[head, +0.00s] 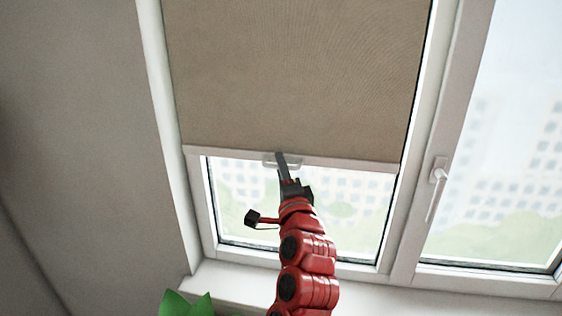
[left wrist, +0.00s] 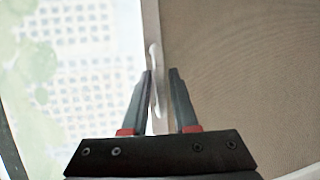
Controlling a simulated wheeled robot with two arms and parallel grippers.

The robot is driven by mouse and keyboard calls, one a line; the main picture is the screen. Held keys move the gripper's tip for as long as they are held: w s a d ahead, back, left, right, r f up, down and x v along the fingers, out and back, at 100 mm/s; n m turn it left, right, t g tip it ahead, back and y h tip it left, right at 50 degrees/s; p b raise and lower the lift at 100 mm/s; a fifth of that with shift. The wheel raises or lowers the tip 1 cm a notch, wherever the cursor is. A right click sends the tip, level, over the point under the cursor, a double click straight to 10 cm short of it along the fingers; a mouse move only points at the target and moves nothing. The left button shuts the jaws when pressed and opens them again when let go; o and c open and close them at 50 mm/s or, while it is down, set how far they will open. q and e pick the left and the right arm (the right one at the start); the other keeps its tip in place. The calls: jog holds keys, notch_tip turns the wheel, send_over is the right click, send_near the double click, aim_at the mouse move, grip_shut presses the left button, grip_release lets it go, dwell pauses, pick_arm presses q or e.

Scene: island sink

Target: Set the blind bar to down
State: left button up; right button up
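The tan roller blind (head: 300,70) covers the upper part of the left window, with its pale bottom bar (head: 350,164) about halfway down. A small white handle (head: 268,161) sits near the middle of the bar. My left gripper (head: 280,156) reaches up to this handle and hides part of it. In the left wrist view, the two fingers of the left gripper (left wrist: 160,72) are apart, with the white handle (left wrist: 153,62) between their tips. The handle lies closer to the left finger; I cannot tell whether they touch. My right gripper is not in view.
Below the bar is bare glass (head: 235,190) down to the window frame and sill (head: 235,285). A second window with a white latch handle (head: 437,180) is at right. A green plant (head: 187,304) stands at the bottom edge. A plain wall is at left.

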pick_arm(q)
jog(key=shift+w, duration=0.1)
grip_shut()
dwell(1.4)
